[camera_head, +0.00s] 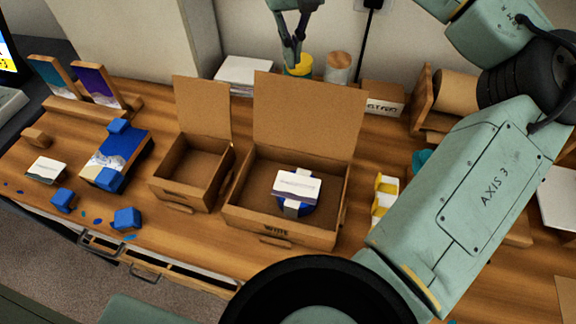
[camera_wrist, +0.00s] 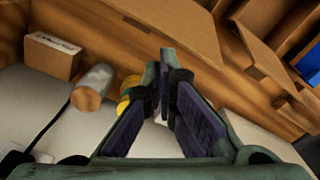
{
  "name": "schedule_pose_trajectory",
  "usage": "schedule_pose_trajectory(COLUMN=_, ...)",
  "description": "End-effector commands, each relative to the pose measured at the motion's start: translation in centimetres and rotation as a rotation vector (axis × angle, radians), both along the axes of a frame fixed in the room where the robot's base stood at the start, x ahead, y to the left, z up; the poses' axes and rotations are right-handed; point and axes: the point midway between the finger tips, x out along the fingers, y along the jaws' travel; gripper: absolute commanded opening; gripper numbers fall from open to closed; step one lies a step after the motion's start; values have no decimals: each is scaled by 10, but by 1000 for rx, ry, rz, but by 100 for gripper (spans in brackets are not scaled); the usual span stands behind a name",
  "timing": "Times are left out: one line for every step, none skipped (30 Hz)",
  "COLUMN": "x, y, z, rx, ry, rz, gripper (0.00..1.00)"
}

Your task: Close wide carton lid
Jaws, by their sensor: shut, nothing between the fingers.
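The wide carton (camera_head: 283,232) stands on the wooden bench with its tall lid (camera_head: 309,112) open and upright at the back. Inside it lies a blue item with a white band and a white card (camera_head: 297,186) on top. My gripper (camera_head: 298,62) is behind and above the lid, near the wall, with its fingers pointing down. The fingers are together and empty. In the wrist view my gripper (camera_wrist: 166,60) points toward the bench behind the cartons, and the back of the wide lid (camera_wrist: 172,22) appears at the top. Whether the fingers touch the lid cannot be told.
A smaller carton (camera_head: 183,194) with its lid (camera_head: 203,108) open stands to the left. Behind the lids are a yellow jar (camera_head: 300,66), a wood-topped jar (camera_head: 338,68), a white stack (camera_head: 243,74) and a small box (camera_head: 383,98). Blue blocks (camera_head: 127,218) lie at the front left.

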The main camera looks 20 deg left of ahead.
Motion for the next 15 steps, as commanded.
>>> schedule_pose_trajectory(x=0, y=0, z=0, rx=0, ry=0, rz=0, gripper=0)
schedule_pose_trajectory(x=0, y=0, z=0, rx=0, ry=0, rz=0, gripper=0)
schedule_pose_trajectory(x=0, y=0, z=0, rx=0, ry=0, rz=0, gripper=0)
schedule_pose_trajectory(x=0, y=0, z=0, rx=0, ry=0, rz=0, gripper=0)
schedule_pose_trajectory(x=0, y=0, z=0, rx=0, ry=0, rz=0, gripper=0)
schedule_pose_trajectory(x=0, y=0, z=0, rx=0, ry=0, rz=0, gripper=0)
schedule_pose_trajectory(x=0, y=0, z=0, rx=0, ry=0, rz=0, gripper=0)
schedule_pose_trajectory(x=0, y=0, z=0, rx=0, ry=0, rz=0, gripper=0)
schedule_pose_trajectory(x=0, y=0, z=0, rx=0, ry=0, rz=0, gripper=0)
schedule_pose_trajectory(x=0, y=0, z=0, rx=0, ry=0, rz=0, gripper=0)
schedule_pose_trajectory(x=0, y=0, z=0, rx=0, ry=0, rz=0, gripper=0)
schedule_pose_trajectory(x=0, y=0, z=-1, rx=0, ry=0, rz=0, gripper=0)
schedule_pose_trajectory(x=0, y=0, z=-3, rx=1, ry=1, rz=0, gripper=0)
schedule_pose_trajectory(x=0, y=0, z=-5, rx=0, ry=1, rz=1, gripper=0)
schedule_pose_trajectory(x=0, y=0, z=-8, rx=0, ry=1, rz=1, gripper=0)
